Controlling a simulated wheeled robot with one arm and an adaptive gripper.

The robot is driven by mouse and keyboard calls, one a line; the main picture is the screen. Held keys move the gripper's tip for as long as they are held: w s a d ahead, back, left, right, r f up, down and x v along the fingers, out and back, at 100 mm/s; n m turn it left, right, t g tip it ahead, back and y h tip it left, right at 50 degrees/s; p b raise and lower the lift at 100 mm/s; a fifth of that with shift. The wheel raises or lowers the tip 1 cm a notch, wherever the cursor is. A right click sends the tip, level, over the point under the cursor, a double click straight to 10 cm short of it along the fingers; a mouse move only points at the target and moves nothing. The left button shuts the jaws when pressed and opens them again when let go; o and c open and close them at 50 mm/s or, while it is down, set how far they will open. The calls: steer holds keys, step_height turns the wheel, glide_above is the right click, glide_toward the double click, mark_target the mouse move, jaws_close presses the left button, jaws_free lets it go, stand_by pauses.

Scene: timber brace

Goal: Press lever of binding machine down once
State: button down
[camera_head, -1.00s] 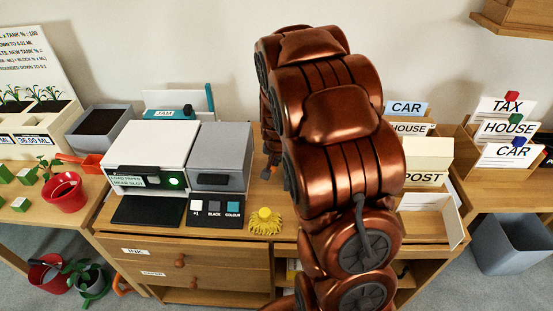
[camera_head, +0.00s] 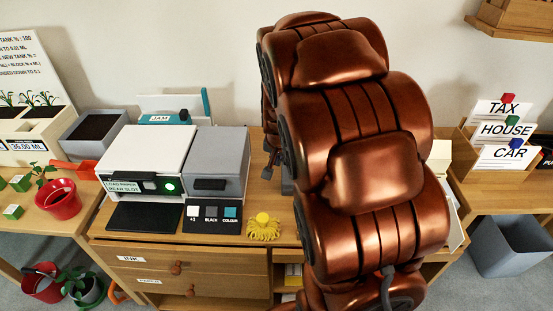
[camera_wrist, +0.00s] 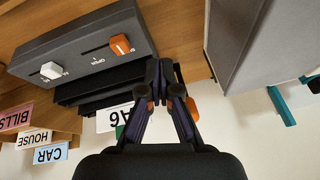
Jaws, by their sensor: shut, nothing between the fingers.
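The binding machine (camera_wrist: 85,48) appears in the wrist view at upper left as a dark grey box, upside down in the picture. It carries a white slider knob (camera_wrist: 51,70) and an orange slider knob (camera_wrist: 120,44) beside the word OPEN. Black slabs lie along its lower side. Another orange piece (camera_wrist: 193,108) shows partly behind my gripper (camera_wrist: 160,72); I cannot tell whether it is the lever's handle. My gripper is shut and empty, with its tips close beside the machine; contact cannot be told. In the head view my arm hides the machine.
The printer (camera_head: 150,158) with its grey side unit (camera_head: 220,160) stands left of my arm on the desk. A yellow spiky object (camera_head: 263,228) sits in front. Card holders (camera_head: 505,130) stand at right. Shelf cards (camera_wrist: 50,153) show in the wrist view.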

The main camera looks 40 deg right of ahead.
steer(key=shift+s+a+r+b, duration=0.15)
steer(key=shift+s+a+r, duration=0.35)
steer(key=shift+s, duration=0.25)
steer(key=shift+s+a+r+b, duration=0.15)
steer(key=shift+s+a+r, duration=0.25)
steer(key=shift+s+r, duration=0.25)
